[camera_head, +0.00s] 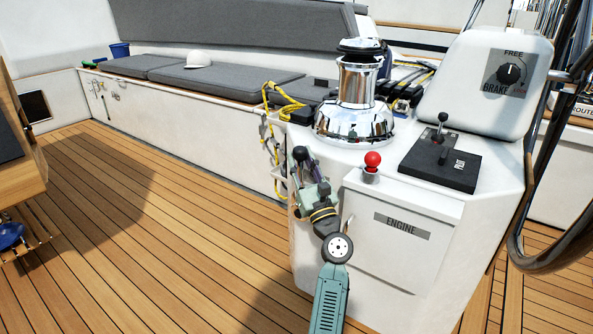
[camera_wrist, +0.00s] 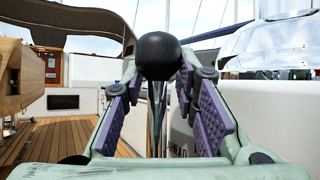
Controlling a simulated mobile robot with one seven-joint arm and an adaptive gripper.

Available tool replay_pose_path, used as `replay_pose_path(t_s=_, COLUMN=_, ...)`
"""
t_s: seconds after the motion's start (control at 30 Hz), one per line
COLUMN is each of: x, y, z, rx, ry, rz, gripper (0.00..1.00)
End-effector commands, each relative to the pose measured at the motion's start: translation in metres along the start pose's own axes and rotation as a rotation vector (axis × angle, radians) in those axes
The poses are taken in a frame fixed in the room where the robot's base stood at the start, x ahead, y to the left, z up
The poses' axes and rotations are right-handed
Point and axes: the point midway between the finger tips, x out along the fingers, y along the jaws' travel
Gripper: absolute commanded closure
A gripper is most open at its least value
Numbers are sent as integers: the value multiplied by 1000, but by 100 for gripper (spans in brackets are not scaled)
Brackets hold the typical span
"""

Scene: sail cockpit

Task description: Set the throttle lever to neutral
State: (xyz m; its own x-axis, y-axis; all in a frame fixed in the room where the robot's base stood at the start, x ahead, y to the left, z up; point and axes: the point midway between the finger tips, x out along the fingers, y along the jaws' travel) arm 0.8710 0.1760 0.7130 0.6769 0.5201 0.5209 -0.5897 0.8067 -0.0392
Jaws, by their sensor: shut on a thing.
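The throttle lever has a round black knob (camera_head: 300,153) and stands at the left side of the white console. In the wrist view its black knob (camera_wrist: 158,55) is at the top centre, with a thin metal shaft below it. My gripper (camera_head: 309,172) is at the lever, just below the knob. In the wrist view the purple-padded fingers of my gripper (camera_wrist: 159,82) are on both sides of the shaft, closed on the lever. A plate lettered AHEAD (camera_wrist: 180,140) is partly hidden behind the right finger. The lever's base is hidden, and its exact angle is hard to tell.
The white console carries a red knob (camera_head: 372,160), a chrome winch (camera_head: 355,100), a black lever panel (camera_head: 440,165) and an ENGINE door (camera_head: 402,226). A FREE/BRAKE dial (camera_head: 510,74) is behind. A cushioned bench (camera_head: 212,82) runs along the left. The teak deck (camera_head: 150,220) is clear.

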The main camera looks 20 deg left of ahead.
Motion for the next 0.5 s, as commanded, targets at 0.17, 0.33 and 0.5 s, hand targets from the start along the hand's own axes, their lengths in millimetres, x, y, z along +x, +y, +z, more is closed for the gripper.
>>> replay_pose_path(t_s=0.17, x=1, y=6, z=2, rx=11, ry=-16, rz=10, gripper=100)
replay_pose_path(t_s=0.33, x=2, y=6, z=3, rx=12, ry=-17, rz=10, gripper=100)
replay_pose_path(t_s=0.5, x=2, y=7, z=4, rx=11, ry=-18, rz=11, gripper=100)
